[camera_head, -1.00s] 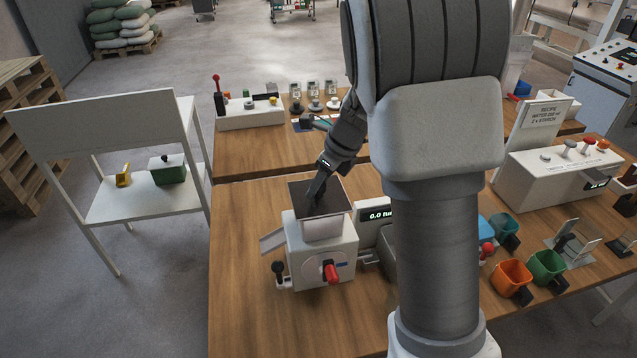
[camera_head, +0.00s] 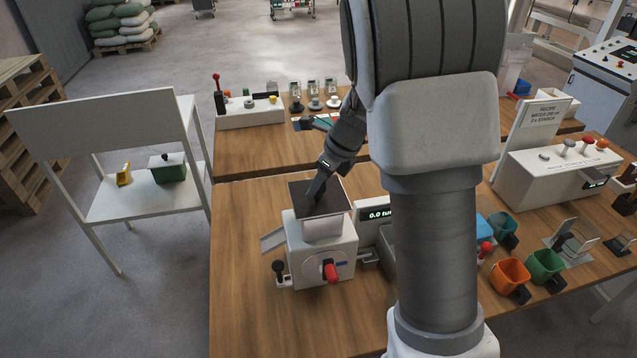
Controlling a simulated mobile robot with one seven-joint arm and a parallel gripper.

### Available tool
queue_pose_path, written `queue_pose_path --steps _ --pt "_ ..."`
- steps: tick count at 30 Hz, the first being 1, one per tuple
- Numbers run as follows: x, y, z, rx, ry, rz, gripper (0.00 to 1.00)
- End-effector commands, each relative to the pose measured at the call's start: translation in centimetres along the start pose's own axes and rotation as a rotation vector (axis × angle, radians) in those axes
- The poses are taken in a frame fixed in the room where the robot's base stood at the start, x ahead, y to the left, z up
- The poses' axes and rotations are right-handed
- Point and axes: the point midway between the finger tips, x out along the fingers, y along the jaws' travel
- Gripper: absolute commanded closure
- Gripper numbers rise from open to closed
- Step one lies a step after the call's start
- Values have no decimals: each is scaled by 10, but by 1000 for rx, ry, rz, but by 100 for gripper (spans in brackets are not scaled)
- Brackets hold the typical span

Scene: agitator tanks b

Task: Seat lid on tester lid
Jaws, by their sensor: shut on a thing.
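My gripper (camera_head: 314,198) points down at the dark square top (camera_head: 335,208) of a white box-shaped device (camera_head: 322,254) with a red knob on its front. Its fingertips are small and dark against that dark surface. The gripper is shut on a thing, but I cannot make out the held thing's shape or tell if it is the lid. A unit with a lit display reading 0.0 (camera_head: 376,214), possibly the tester, stands just right of the white device. My arm hides much of this unit, and I cannot see a lid seat on it.
A small black-knobbed lever (camera_head: 279,268) sticks out left of the device. Orange (camera_head: 510,275) and green (camera_head: 545,266) cups stand right of my arm. A white control box (camera_head: 560,172) is behind them. The wooden table (camera_head: 245,300) is clear at front left.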

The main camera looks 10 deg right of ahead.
Motion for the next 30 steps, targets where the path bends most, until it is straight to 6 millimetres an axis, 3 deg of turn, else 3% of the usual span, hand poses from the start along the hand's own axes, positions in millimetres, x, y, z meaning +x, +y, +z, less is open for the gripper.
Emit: queue_pose_path --steps 27,28,30 --pt "17 0 -7 0 0 0 100" --pt "16 0 -6 -1 -1 0 54" --pt "16 0 -6 0 -1 0 42"
